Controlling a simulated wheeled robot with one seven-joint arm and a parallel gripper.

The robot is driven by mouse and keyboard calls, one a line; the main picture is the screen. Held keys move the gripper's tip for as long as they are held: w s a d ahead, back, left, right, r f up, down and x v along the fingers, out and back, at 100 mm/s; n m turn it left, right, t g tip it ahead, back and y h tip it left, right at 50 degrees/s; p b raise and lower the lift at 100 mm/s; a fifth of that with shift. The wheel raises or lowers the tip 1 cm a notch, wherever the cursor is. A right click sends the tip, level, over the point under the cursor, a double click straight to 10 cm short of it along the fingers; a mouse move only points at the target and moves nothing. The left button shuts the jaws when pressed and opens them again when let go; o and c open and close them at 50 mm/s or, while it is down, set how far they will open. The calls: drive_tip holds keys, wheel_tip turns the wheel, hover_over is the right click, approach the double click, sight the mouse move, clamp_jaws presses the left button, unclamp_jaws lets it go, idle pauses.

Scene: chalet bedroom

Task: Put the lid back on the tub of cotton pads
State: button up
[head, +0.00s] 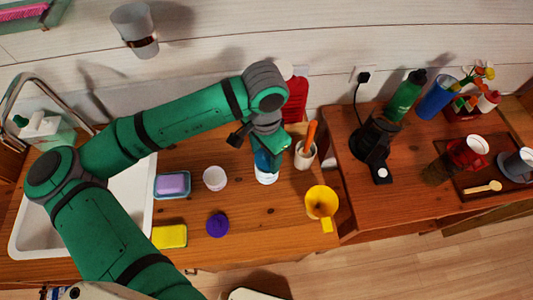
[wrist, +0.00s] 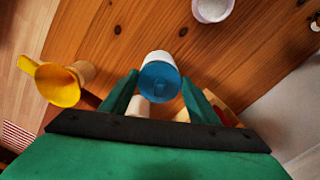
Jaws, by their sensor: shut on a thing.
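A round blue lid (wrist: 160,82) with a raised grip is between the fingers of my gripper (wrist: 161,78), which is shut on it. A white round tub (wrist: 160,58) shows just beyond the lid in the wrist view; the head view shows its white side (head: 266,178) under my gripper (head: 266,164). I cannot tell whether the lid touches this tub. An open white tub (head: 214,178) with pale contents stands to the left, apart from my gripper; it also shows at the top of the wrist view (wrist: 212,9). A purple round lid-like piece (head: 217,225) lies on the counter.
A yellow mug or funnel (head: 321,201) stands right of my gripper. A white holder (head: 304,155) with an orange-handled item and a red container (head: 295,100) are close behind. A soap dish (head: 172,184), yellow sponge (head: 169,236) and sink (head: 135,205) are left.

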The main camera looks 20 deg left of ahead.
drive_tip(key=o, duration=1.1)
drive_tip(key=shift+o, duration=0.6)
drive_tip(key=o, duration=0.4)
drive_tip(key=shift+c, duration=0.2)
drive_tip(key=shift+s+a, duration=0.1)
drive_tip(key=shift+r, duration=0.1)
drive_tip(key=shift+d+r, duration=0.2)
drive_tip(key=shift+r, duration=2.55)
drive_tip(key=shift+a+r, duration=0.2)
drive_tip(key=shift+r, duration=0.5)
drive_tip(key=shift+c, duration=0.4)
